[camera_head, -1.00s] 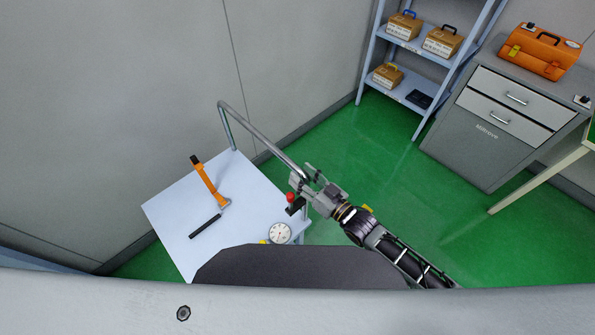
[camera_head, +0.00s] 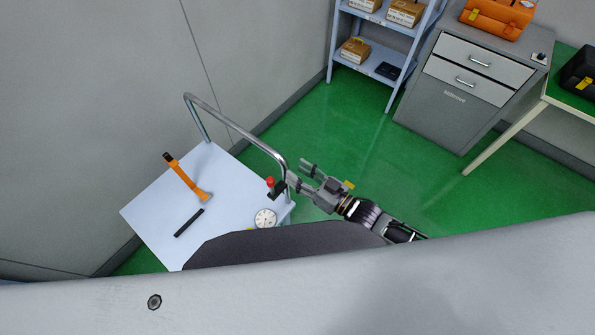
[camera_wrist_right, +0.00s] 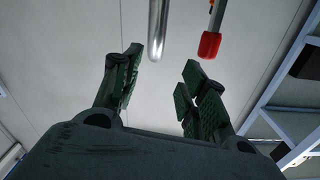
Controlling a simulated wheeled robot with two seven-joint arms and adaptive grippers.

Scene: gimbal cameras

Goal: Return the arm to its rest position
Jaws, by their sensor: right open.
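My right gripper (camera_head: 302,178) is open and empty beside the end of the cart's metal handle rail (camera_head: 235,127). In the right wrist view the open fingers (camera_wrist_right: 160,90) stand apart with nothing between them, and the rail end (camera_wrist_right: 158,30) shows just beyond them. The red-tipped tool (camera_head: 271,184) at the cart's edge is near the gripper; its red end (camera_wrist_right: 209,45) also shows in the right wrist view. I cannot tell whether the fingers touch the rail. My left gripper is not in view.
The cart top (camera_head: 150,213) holds an orange-handled hammer (camera_head: 185,178), a black bar (camera_head: 188,223) and a round dial gauge (camera_head: 265,218). A shelf (camera_head: 372,65), a grey drawer cabinet (camera_head: 455,100) and a green-topped table (camera_head: 565,92) stand behind. Green floor (camera_head: 330,120) is open between them.

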